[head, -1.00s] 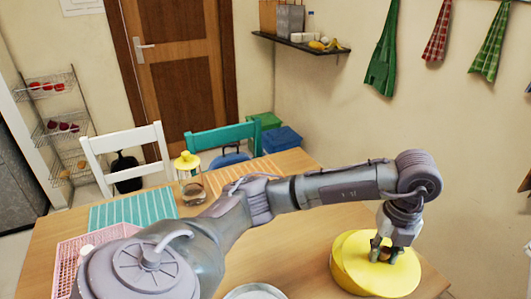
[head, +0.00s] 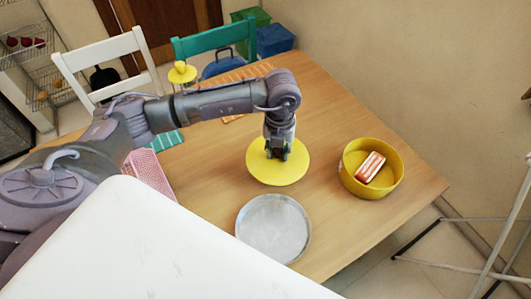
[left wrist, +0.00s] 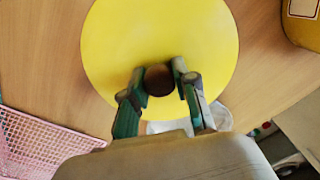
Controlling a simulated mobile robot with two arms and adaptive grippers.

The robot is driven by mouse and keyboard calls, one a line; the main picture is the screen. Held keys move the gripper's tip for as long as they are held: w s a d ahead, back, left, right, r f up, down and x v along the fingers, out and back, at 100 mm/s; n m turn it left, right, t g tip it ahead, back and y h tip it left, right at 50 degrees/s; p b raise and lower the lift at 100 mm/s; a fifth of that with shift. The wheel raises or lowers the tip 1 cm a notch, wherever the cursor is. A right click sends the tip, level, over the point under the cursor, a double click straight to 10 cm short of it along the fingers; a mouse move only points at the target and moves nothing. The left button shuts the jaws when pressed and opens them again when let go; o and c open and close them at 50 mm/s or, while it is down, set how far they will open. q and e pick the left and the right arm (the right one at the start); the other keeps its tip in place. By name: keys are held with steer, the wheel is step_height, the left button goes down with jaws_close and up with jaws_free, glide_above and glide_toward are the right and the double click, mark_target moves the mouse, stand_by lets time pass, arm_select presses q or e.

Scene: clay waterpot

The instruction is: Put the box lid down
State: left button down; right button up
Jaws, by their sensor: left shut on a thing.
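The box lid (head: 262,174) is a flat round yellow disc with a brown knob (left wrist: 159,80) at its middle. My left gripper (head: 277,152) reaches down from above and is shut on the knob. In the left wrist view my left gripper (left wrist: 157,88) has one finger on each side of the knob. The lid is over the wooden table; whether it touches the table I cannot tell. The round yellow box (head: 394,185) stands open to the right of the lid, with an orange and white striped block (head: 370,167) inside. My right gripper is not in view.
A round metal tray (head: 273,228) lies just in front of the lid. A pink mesh basket (head: 148,172) is at the left. The table (head: 330,110) is bare behind the box and between lid and box.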

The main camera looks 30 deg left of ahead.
arm_select(q)
steer(key=a, duration=0.1)
steer(key=a+f, duration=0.1)
steer(key=shift+a+f, duration=0.2)
steer(key=shift+a, duration=0.1)
steer(key=shift+a+f, duration=0.15)
steer(key=shift+f, duration=0.05)
step_height(320, 180, down, 3)
steer(key=shift+f+p, duration=0.15)
steer(key=shift+p, duration=0.35)
steer(key=shift+f, duration=0.3)
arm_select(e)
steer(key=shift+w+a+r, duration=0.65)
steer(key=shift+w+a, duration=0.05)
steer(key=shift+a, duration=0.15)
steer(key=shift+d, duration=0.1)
arm_select(q)
steer(key=shift+f, duration=0.15)
steer(key=c, duration=0.9)
jaws_free()
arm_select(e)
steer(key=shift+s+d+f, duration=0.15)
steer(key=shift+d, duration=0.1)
